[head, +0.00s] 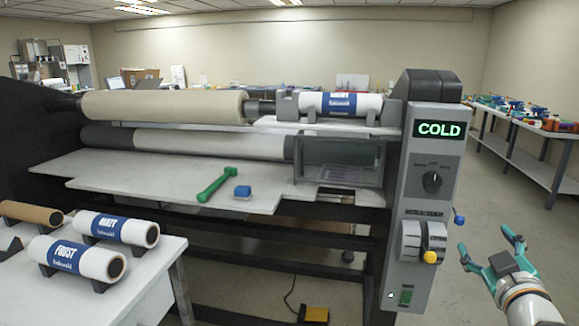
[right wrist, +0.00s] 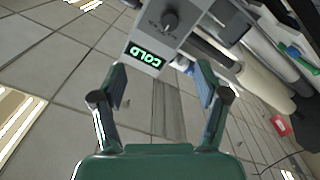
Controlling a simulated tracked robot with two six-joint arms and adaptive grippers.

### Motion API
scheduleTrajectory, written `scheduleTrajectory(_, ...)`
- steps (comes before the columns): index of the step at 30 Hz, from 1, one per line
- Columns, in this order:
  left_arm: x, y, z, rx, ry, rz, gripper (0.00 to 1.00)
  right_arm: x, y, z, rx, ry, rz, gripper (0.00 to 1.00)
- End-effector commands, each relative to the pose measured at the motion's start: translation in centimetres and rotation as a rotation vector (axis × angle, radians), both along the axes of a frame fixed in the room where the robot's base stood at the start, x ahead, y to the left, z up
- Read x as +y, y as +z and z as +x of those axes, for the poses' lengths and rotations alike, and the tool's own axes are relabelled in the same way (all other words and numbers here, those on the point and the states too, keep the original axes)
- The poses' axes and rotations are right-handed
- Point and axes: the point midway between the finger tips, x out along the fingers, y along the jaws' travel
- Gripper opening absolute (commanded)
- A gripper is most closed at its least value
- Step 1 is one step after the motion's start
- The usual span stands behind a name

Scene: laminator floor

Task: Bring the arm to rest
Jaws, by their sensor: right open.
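My right gripper (head: 491,255) is at the lower right of the head view, open and empty, to the right of the laminator's control panel (head: 426,192). In the right wrist view its two fingers (right wrist: 160,88) are spread with nothing between them. The panel's lit display (head: 440,129) reads COLD, and it also shows beyond the fingers in the right wrist view (right wrist: 147,56). The gripper appears apart from the panel and its blue-tipped lever (head: 459,219). My left gripper is not in the head view.
A side table (head: 150,285) at lower left holds rolls labelled MATT (head: 117,228) and FROST (head: 75,258). A yellow pedal (head: 316,314) is on the floor. Floor right of the panel is clear.

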Motion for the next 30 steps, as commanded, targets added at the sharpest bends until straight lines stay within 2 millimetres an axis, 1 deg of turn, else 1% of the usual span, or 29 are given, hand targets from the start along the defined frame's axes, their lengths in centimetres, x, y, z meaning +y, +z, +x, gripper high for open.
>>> scheduleTrajectory(1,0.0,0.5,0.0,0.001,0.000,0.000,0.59,0.2,-0.6,0.5,0.022,0.006,0.004,0.74)
scheduleTrajectory(5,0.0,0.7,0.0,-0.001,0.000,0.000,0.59,0.9,-3.4,1.6,0.077,0.024,0.013,0.74)
scheduleTrajectory(8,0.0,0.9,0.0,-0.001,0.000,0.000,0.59,1.6,-5.7,2.3,0.125,0.039,0.022,0.74)
scheduleTrajectory(11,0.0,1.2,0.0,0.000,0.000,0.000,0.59,2.6,-8.5,2.9,0.182,0.060,0.031,0.74)
scheduleTrajectory(14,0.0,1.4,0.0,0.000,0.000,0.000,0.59,3.7,-11.7,3.3,0.249,0.084,0.041,0.74)
scheduleTrajectory(17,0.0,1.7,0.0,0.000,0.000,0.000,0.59,5.3,-15.7,3.5,0.332,0.116,0.056,0.74)
scheduleTrajectory(20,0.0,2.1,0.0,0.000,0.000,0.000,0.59,7.3,-20.7,3.0,0.440,0.156,0.090,0.74)
scheduleTrajectory(21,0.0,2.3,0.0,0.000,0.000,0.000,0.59,8.4,-23.2,2.5,0.494,0.175,0.113,0.74)
scheduleTrajectory(23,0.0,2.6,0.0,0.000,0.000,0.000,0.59,10.2,-27.1,1.3,0.584,0.202,0.158,0.74)
scheduleTrajectory(24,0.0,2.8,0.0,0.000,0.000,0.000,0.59,11.5,-29.7,0.2,0.647,0.218,0.194,0.74)
scheduleTrajectory(26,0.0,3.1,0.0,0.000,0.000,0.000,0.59,13.4,-33.5,-1.8,0.743,0.238,0.254,0.74)
scheduleTrajectory(27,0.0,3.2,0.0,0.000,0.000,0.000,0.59,14.7,-35.9,-3.4,0.808,0.247,0.298,0.74)
scheduleTrajectory(29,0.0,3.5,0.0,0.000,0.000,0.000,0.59,16.5,-39.1,-6.1,0.908,0.253,0.370,0.74)
scheduleTrajectory(30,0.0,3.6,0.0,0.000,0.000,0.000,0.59,17.8,-41.1,-8.1,0.976,0.250,0.422,0.74)
